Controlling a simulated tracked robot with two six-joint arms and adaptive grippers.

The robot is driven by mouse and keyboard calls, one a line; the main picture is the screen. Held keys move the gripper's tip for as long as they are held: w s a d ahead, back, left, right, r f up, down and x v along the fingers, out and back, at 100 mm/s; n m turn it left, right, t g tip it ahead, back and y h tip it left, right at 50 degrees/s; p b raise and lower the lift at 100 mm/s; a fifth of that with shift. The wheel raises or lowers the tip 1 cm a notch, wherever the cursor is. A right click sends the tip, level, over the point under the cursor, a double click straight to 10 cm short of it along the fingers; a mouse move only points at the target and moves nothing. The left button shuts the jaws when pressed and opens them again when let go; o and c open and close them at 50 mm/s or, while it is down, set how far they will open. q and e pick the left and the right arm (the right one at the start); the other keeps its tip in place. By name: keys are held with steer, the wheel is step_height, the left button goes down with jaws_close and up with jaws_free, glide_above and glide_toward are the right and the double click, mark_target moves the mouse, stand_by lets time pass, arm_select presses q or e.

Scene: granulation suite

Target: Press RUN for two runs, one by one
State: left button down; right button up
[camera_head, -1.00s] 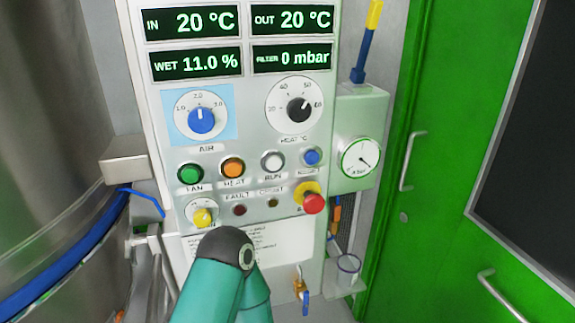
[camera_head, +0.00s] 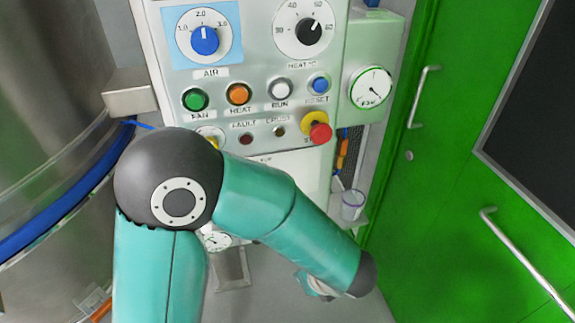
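The white RUN button (camera_head: 281,90) is on the control panel, between the orange HEAT button (camera_head: 238,94) and the blue RESET button (camera_head: 320,84). Its face is uncovered and nothing touches it. The green FAN button (camera_head: 195,99) is at the left of the row. A teal arm of mine with a dark elbow crosses below the buttons and hides part of the lower panel. Neither gripper's fingertips can be made out, and I cannot tell which arm this is.
The red stop button (camera_head: 320,133) sits below RESET. Blue AIR knob (camera_head: 204,40) and black HEAT knob (camera_head: 309,32) are above. A pressure gauge (camera_head: 370,86) and green door (camera_head: 470,150) are to the right. A steel vessel (camera_head: 40,90) stands left.

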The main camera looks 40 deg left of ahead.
mark_target(282, 92)
arm_select(q)
steer(key=w+a+r+m+t+y, duration=0.1)
steer(key=r+t+y, duration=0.3)
steer(key=r, duration=1.2)
steer(key=w+a+r+m+t+y, duration=0.1)
steer(key=r+t+y, duration=0.3)
steer(key=r, duration=1.2)
steer(key=shift+w+r+m+t, duration=0.3)
steer(key=shift+w+m+t, duration=0.2)
steer(key=shift+m+t, duration=0.15)
steer(key=shift+a, duration=0.1)
steer(key=p+x, duration=0.1)
steer(key=x, duration=1.2)
steer(key=shift+w+a+r+p, duration=0.1)
steer(key=shift+a+p, duration=0.05)
steer(key=shift+p, duration=0.2)
steer(key=shift+w+a, duration=0.25)
